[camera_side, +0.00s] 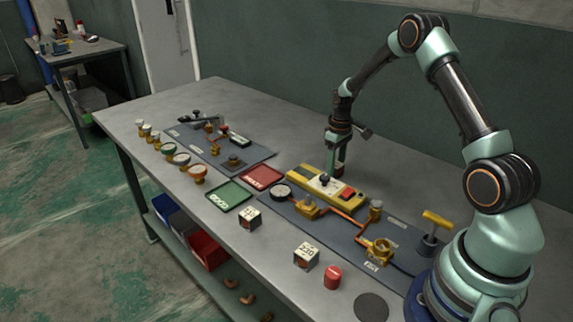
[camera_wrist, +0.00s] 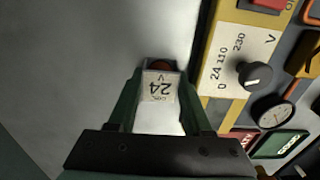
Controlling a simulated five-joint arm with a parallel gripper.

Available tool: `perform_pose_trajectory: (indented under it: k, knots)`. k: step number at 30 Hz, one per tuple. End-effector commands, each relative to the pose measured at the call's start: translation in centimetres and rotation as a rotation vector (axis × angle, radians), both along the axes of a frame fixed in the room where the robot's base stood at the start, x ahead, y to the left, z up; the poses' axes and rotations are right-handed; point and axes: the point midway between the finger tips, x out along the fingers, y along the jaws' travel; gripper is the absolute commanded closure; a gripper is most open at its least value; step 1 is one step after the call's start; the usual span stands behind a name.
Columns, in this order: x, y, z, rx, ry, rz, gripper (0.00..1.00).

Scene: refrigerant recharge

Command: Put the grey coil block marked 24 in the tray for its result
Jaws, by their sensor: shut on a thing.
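My gripper (camera_wrist: 160,82) is shut on the grey coil block marked 24 (camera_wrist: 158,86), which sits between the fingertips with its label facing the wrist camera. In the side view my gripper (camera_side: 335,165) points down just behind the yellow tester (camera_side: 325,188); the block cannot be made out there. The green tray (camera_side: 228,196) and the red tray (camera_side: 262,177) lie to the left of the tester, side by side. Both look empty. The wrist view also shows the red tray (camera_wrist: 243,137) and green tray (camera_wrist: 283,145) at lower right, partly out of frame.
The tester has a black knob (camera_wrist: 254,74) by the marks 0, 24, 110 and 230. A round gauge (camera_side: 281,191) lies near its left end. Two other blocks (camera_side: 249,217) (camera_side: 307,256) and a red cylinder (camera_side: 332,277) stand along the front. The table behind the tester is clear.

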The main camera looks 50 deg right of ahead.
Motion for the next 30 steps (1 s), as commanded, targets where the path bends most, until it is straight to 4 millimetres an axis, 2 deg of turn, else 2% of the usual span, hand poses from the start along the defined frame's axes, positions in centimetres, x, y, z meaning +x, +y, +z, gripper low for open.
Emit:
perform_pose_trajectory:
  k: [10,11,12,23,26,30]
  knots:
    - [0.1,0.0,-0.2,-0.001,-0.002,0.000,1.00]
    - [0.0,0.0,-0.3,-0.001,-0.001,0.000,0.46]
    - [0.0,0.0,-0.2,-0.001,-0.002,0.000,0.38]
    - [0.1,0.0,0.1,-0.001,-0.002,0.000,0.38]
    - [0.1,-0.1,1.1,-0.002,-0.004,0.000,0.38]
    - [0.1,-0.1,3.6,-0.003,-0.006,0.000,0.38]
